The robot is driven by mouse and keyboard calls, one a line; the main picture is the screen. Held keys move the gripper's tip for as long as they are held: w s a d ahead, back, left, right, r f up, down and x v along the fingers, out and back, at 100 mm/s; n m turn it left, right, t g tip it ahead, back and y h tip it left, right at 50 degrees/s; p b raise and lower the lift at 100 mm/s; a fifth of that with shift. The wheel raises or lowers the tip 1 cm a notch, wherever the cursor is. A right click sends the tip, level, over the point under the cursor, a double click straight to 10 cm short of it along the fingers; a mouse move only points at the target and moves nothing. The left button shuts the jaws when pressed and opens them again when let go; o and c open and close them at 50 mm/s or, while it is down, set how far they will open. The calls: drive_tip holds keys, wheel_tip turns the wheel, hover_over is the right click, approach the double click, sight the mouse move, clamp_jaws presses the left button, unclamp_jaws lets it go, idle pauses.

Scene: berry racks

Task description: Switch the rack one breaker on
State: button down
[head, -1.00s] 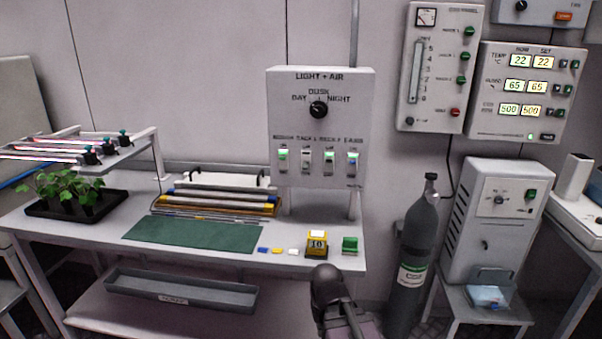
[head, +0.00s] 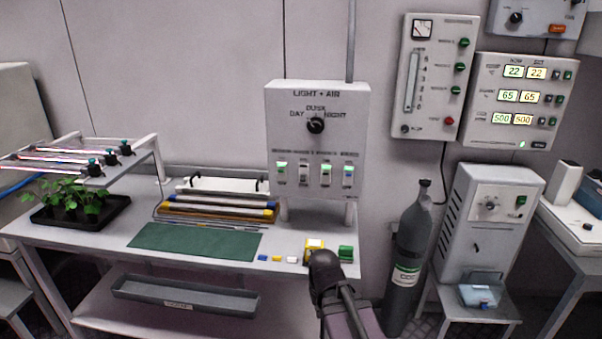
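The grey light and air panel (head: 357,115) hangs on the wall above the bench, with a black dusk/day/night dial and a row of several breakers below it. The second breaker from the left (head: 303,174) looks pale and unlit; I take it for the rack one breaker, though its label is too blurred to read for sure. The dark end of my arm, with my gripper (head: 325,268), is low in front of the bench, below and apart from the panel. Its fingers cannot be made out.
A grey gas cylinder (head: 410,260) stands to the right. Nothing stands directly before the breakers.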

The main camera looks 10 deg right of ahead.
drive_tip(key=w+d+r+n+t+h+p, duration=0.1)
drive_tip(key=w+r+n+p, duration=0.1)
drive_tip(key=r+p, duration=0.25)
drive_tip(key=w+d+r+n+t+p, duration=0.1)
drive_tip(key=w+r+p, duration=0.1)
drive_tip(key=r+p, duration=0.3)
drive_tip(key=n+t+h, duration=0.4)
drive_tip(key=n+t, duration=0.8)
drive_tip(key=n, duration=1.7)
approach(304, 182)
drive_tip(key=s, duration=0.3)
drive_tip(key=shift+w+a, duration=0.15)
drive_tip(key=shift+a, duration=0.25)
drive_tip(key=shift+w, duration=0.15)
drive_tip(key=shift+b+x, duration=1.05)
drive_tip(key=shift+x, duration=3.85)
drive_tip(key=shift+r+p, duration=0.35)
drive_tip(key=shift+p, duration=0.1)
